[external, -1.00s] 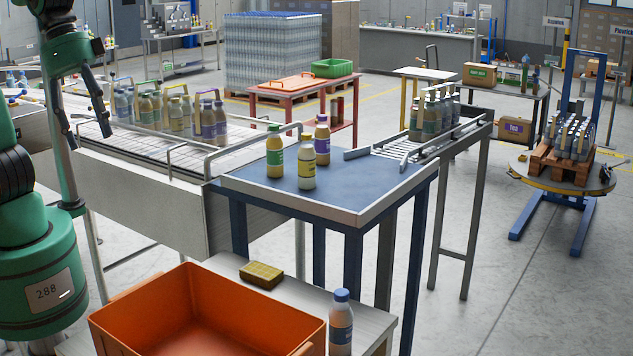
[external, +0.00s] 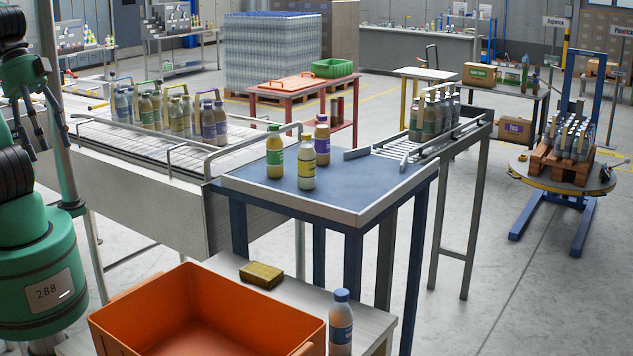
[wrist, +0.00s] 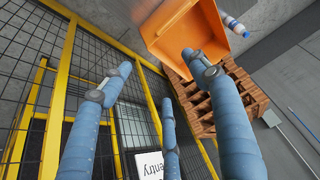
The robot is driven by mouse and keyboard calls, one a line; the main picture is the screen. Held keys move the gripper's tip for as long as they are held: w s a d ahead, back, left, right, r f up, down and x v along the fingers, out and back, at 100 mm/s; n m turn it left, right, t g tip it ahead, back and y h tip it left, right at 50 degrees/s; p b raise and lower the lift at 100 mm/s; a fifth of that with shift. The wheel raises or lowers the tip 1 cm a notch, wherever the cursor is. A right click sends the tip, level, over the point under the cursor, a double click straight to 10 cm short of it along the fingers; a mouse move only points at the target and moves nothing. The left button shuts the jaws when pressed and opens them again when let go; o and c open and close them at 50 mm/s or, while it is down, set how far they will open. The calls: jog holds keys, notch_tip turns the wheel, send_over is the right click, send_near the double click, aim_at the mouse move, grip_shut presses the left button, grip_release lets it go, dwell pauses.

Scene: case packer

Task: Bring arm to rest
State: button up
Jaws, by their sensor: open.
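My gripper (external: 32,130) is at the left edge of the external view, drawn in close above my green base. Its fingers are apart and hold nothing. In the wrist view the blue-grey fingers of my gripper (wrist: 155,75) are spread, with only background between them. My arm is folded near the column and touches no bottle or table that I can see.
Three bottles stand on the blue table (external: 262,190). Several bottles stand on the conveyor (external: 105,138) to its left. An orange crate (external: 140,315), a yellow sponge-like block (external: 262,274) and a blue-capped bottle (external: 341,325) are in front. A yellow-framed fence (wrist: 62,95) shows in the wrist view.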

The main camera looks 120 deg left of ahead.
notch_tip(320, 180, down, 10)
jog(key=b, duration=1)
jog(key=shift+f+b, duration=0.25)
jog(key=shift+b, duration=0.05)
